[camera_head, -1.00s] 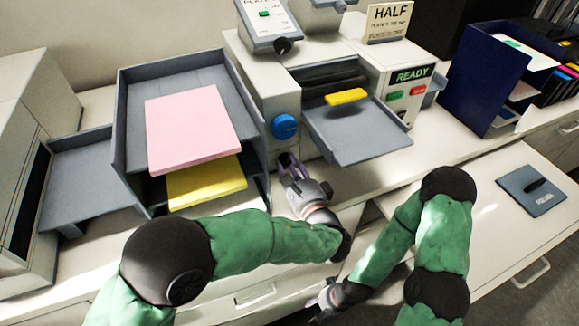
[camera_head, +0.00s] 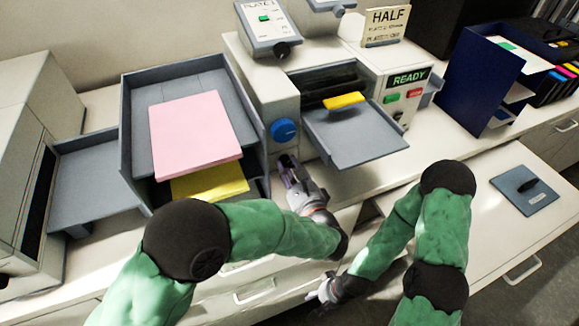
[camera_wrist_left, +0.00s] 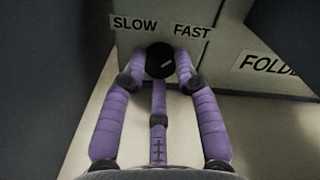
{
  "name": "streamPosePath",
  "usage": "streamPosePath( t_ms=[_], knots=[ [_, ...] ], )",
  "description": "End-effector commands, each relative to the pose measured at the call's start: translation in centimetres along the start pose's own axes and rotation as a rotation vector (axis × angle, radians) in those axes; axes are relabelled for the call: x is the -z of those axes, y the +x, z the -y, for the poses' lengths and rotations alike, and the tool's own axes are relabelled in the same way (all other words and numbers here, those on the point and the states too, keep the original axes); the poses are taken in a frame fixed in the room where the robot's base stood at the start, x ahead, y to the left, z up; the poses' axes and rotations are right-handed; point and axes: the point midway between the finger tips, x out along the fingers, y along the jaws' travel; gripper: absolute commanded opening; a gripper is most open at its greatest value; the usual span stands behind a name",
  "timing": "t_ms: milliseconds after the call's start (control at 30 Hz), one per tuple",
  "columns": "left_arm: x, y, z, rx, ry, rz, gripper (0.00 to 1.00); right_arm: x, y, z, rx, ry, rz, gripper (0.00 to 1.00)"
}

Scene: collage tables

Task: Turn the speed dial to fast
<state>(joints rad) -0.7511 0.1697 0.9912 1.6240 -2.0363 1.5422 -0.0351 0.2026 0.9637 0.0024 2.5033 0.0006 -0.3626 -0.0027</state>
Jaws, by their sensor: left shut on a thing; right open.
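The speed dial (camera_wrist_left: 160,58) is a round black knob on a pale panel in the left wrist view. The labels SLOW (camera_wrist_left: 135,23) and FAST (camera_wrist_left: 192,31) sit above it, to the left and right. My left gripper (camera_head: 288,165) is at the machine's front below a large blue knob (camera_head: 284,130). Its purple fingers (camera_wrist_left: 160,74) are shut on the dial from both sides. A small light mark shows on the dial, but its exact direction is unclear. In the head view the gripper hides the dial. My right gripper (camera_head: 328,288) is open and empty, low in front of the counter.
A grey tray (camera_head: 355,138) juts out right of the blue knob. A paper rack (camera_head: 128,130) with pink and yellow sheets stands close on the left. A FOLD label (camera_wrist_left: 272,63) lies right of the dial. The counter at right holds a blue-grey pad (camera_head: 528,192).

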Motion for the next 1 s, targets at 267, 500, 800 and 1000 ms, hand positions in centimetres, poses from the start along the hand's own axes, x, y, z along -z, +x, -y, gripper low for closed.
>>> streamPosePath(
  t_ms=[267, 500, 800, 1000],
  knots=[
    [-0.1, 0.1, 0.1, 0.000, -0.004, 0.004, 0.55, 0.0, 0.0, 0.0, 0.000, 0.000, 0.000, 0.55],
    [-0.1, -0.1, 0.1, 0.000, -0.004, 0.002, 0.55, 0.0, 0.0, 0.0, 0.000, 0.000, 0.000, 0.55],
    [0.0, -4.0, 0.2, 0.005, -0.003, 0.000, 0.55, 0.0, 0.0, 0.0, 0.000, 0.000, 0.000, 0.55],
    [0.0, -8.0, 0.2, 0.006, -0.004, 0.000, 0.55, 0.0, 0.0, 0.0, 0.000, 0.000, 0.000, 0.55]
  ],
)
